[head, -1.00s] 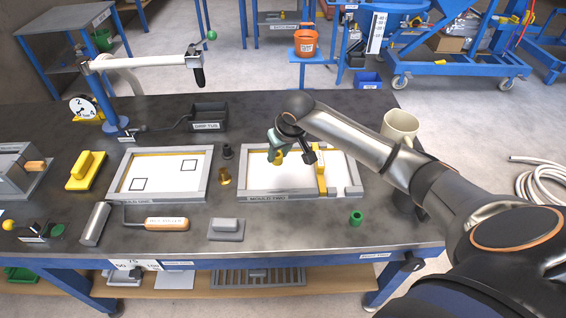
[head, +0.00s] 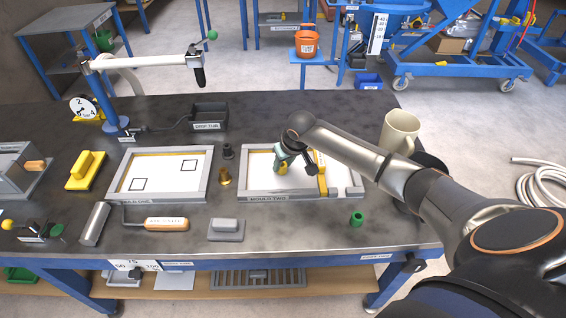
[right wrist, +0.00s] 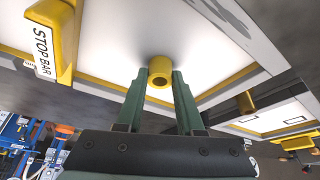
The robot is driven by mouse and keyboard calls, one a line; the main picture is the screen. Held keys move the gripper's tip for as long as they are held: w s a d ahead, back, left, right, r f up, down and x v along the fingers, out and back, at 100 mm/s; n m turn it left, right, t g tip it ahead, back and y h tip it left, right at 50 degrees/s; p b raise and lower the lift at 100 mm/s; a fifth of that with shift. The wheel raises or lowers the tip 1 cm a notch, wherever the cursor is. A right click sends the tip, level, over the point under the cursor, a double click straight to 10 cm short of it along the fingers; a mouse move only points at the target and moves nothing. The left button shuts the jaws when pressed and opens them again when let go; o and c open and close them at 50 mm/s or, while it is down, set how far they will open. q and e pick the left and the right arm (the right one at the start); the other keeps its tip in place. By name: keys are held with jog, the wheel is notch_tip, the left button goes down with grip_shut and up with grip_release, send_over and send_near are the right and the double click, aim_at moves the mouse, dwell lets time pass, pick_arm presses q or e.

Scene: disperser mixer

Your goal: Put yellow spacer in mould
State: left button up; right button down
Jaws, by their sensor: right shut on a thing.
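My right gripper (head: 281,165) is over the left half of the mould labelled MOULD TWO (head: 246,190). It is shut on the yellow spacer (right wrist: 160,71), a short ring with a hole that shows between the two green fingertips in the right wrist view. The spacer is at or just above the white mould floor; I cannot tell whether it touches. In the head view the hand largely hides it. The yellow stop bar (head: 322,186) lies across the mould to the right of the gripper. My left gripper is not in view.
MOULD ONE (head: 114,190) lies to the left with two black squares on its floor. A brass piece (head: 225,177) and a dark piece (head: 228,152) stand between the moulds. A green ring (head: 357,218) and a grey float (head: 226,229) are in front; a mug (head: 401,130) stands right.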

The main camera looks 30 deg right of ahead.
jog(key=c, duration=0.5)
grip_release()
jog(key=shift+c, duration=0.2)
jog(key=p+v, duration=0.1)
jog(key=v, duration=1.1)
jog(key=shift+r, duration=0.2)
